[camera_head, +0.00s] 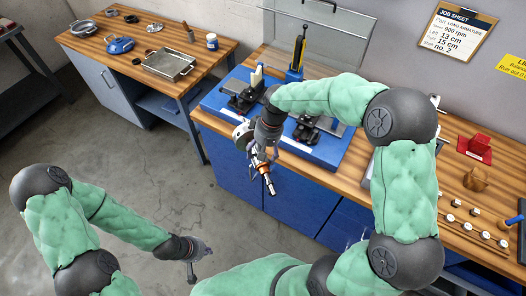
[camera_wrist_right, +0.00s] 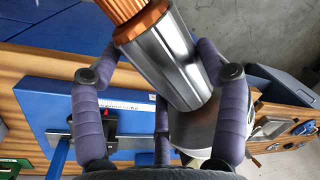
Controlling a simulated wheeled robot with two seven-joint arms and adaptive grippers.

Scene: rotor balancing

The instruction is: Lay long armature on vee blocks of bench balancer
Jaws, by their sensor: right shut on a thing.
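The long armature (camera_head: 264,172), a shaft with an orange-copper part and a silver core, is in my right gripper (camera_head: 257,148). It hangs tilted in front of the bench's front edge. In the right wrist view the fingers (camera_wrist_right: 160,76) lie on both sides of the silver core (camera_wrist_right: 168,66), with the copper part at the top. The bench balancer (camera_head: 222,100) is a blue base on the workbench. Its dark vee-block stands (camera_head: 241,98) are apart from the armature, and my right arm partly hides the right one (camera_head: 304,131). My left gripper (camera_head: 195,264) is low over the floor, away from everything; its opening is unclear.
A clear guard panel (camera_head: 318,37) stands behind the balancer. A side bench at left holds a metal tray (camera_head: 168,65) and a blue tool (camera_head: 119,45). The floor is free.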

